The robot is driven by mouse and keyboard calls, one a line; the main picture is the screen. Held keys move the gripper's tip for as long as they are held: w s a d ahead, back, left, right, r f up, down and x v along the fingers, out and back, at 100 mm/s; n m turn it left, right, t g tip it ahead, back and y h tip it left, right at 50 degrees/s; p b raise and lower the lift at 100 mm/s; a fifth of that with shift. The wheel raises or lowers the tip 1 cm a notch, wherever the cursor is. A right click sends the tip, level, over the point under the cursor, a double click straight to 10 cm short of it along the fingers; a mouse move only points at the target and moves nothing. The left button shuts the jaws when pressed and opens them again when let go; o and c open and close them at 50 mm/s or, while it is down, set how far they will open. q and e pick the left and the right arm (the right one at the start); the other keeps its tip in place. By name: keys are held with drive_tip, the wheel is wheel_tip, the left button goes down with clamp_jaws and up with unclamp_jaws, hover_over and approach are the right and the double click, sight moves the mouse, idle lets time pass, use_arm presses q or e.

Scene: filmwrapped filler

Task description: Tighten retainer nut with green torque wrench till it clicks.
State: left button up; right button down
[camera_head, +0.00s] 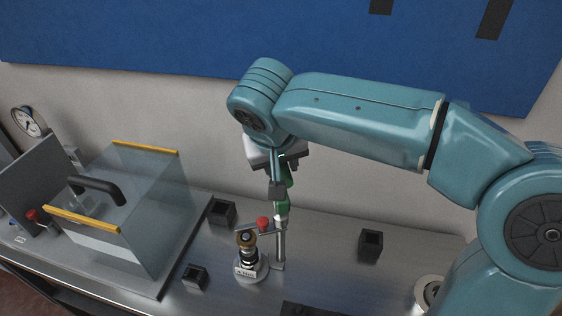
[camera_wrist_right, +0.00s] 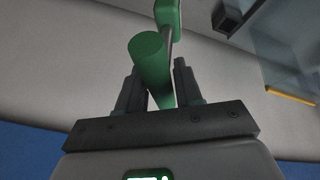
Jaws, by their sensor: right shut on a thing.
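My right gripper (camera_head: 284,184) reaches down from above and is shut on the green torque wrench (camera_head: 282,205). The wrench hangs roughly upright below the jaws, its lower end close to the top of a thin metal post (camera_head: 280,246); I cannot tell whether they touch. In the right wrist view the green handle (camera_wrist_right: 150,62) lies between the two dark fingers (camera_wrist_right: 157,85). A fixture with a brass-coloured ring (camera_head: 246,239), perhaps the retainer nut, stands left of the post on a round labelled base (camera_head: 251,271). My left gripper is not in view.
A red knob (camera_head: 263,223) sits beside the fixture. Small black open boxes (camera_head: 222,212), (camera_head: 195,277) and (camera_head: 371,245) stand around it on the metal bench. A clear cover with yellow edges (camera_head: 150,215) and black handle fills the left. A gauge (camera_head: 28,121) stands behind.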

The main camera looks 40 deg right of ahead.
drive_tip(key=shift+f+b, duration=0.55)
drive_tip(key=shift+f, duration=0.25)
drive_tip(key=m+g, duration=0.1)
drive_tip(key=m, duration=0.2)
drive_tip(key=shift+s+f+h, duration=0.1)
drive_tip(key=shift+f+h, duration=0.05)
drive_tip(key=shift+h, duration=0.25)
drive_tip(key=m+g, duration=0.1)
drive_tip(key=m, duration=0.2)
drive_tip(key=shift+a+p, duration=0.1)
drive_tip(key=shift+p, duration=0.2)
drive_tip(key=shift+g, duration=0.3)
